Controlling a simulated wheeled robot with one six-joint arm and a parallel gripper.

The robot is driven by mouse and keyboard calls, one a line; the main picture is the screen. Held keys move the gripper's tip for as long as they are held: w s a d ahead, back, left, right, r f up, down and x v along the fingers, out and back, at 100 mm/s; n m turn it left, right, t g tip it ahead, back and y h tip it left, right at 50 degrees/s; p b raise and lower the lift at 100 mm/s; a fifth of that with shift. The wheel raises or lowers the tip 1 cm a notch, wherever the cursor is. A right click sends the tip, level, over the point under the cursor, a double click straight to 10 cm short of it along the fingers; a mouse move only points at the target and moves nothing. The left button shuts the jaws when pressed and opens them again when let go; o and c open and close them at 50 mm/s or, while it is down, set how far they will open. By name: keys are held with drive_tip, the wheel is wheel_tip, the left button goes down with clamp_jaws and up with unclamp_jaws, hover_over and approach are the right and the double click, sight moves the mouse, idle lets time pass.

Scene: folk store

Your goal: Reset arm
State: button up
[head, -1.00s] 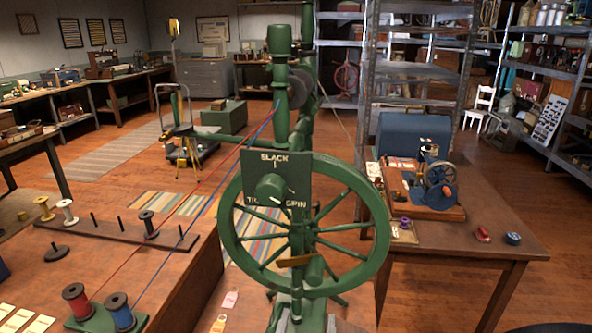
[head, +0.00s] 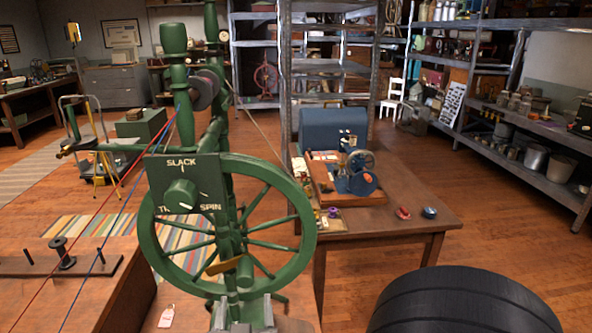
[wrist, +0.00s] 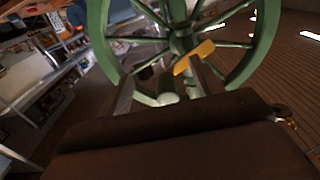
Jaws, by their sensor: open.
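My gripper (wrist: 165,88) shows in the wrist view, its two pale fingers spread apart with nothing seen held between them. The green spinning wheel (wrist: 103,40) is beyond the fingers, with its ochre lever (wrist: 194,57) near the right finger. I cannot tell how large the gap is. In the head view the spinning wheel (head: 147,235) stands upright left of centre. Its square plate (head: 165,172) carries a round knob (head: 181,197) and the words SLACK and SPIN.
A wooden table (head: 385,258) right of the wheel bears a small machine (head: 355,175) and a blue case (head: 333,127). A bench (head: 110,290) with pegs and a dark spool (head: 60,252) is at left. Metal shelves (head: 535,125) stand at right. Open floor lies before them.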

drive_tip(key=shift+w+a, duration=0.15)
drive_tip(key=shift+w, duration=0.8)
drive_tip(key=shift+w+a, duration=0.1)
drive_tip(key=shift+w, duration=0.8)
drive_tip(key=shift+b, duration=0.3)
